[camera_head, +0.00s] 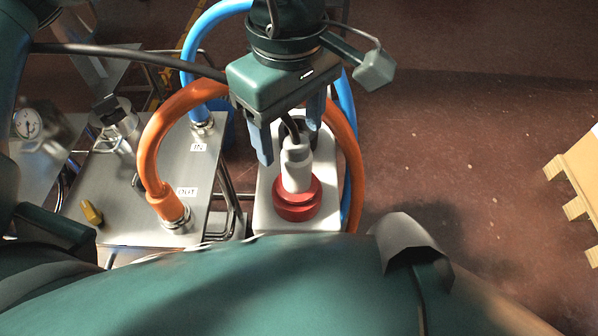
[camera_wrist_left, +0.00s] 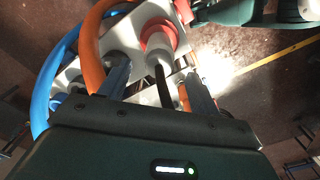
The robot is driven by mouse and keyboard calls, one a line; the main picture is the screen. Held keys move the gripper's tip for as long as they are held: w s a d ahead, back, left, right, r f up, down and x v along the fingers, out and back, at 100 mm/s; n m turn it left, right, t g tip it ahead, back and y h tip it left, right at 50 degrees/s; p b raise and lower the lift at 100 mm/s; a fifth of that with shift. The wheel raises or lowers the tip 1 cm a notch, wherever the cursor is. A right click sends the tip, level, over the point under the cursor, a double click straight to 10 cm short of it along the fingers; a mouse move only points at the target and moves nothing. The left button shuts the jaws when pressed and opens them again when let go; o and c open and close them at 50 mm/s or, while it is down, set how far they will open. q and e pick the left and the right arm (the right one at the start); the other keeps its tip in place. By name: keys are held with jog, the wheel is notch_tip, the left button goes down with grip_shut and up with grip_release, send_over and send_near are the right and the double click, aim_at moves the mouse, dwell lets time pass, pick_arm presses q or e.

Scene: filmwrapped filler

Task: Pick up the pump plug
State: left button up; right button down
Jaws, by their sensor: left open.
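The pump plug (camera_head: 296,168) has a whitish-grey body with a black cable at its top. It stands in a red round fitting (camera_head: 297,205) on a white block. My left gripper (camera_head: 290,137) is open above the plug, pointing down, with one finger to the left of its upper end and the other behind it to the right. In the left wrist view, the plug (camera_wrist_left: 158,56) and its black cable lie between the open fingers (camera_wrist_left: 158,78). Contact with the fingers cannot be made out. My right gripper is not in view.
A thick orange hose (camera_head: 152,145) arches beside and behind the gripper. A blue hose (camera_head: 188,68) runs behind. A metal plate (camera_head: 90,180) labelled IN and OUT is to the left, with a gauge (camera_head: 28,124) beyond. A wooden pallet (camera_head: 575,182) lies at right; the floor between is clear.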

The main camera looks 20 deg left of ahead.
aim_at(296, 167)
pick_arm(q)
jog(key=f, duration=0.5)
jog(key=f+p, duration=0.1)
jog(key=f, duration=0.1)
jog(key=shift+d+f, duration=0.3)
jog(key=shift+d, duration=0.05)
jog(key=shift+r, duration=0.1)
jog(key=c, duration=1.2)
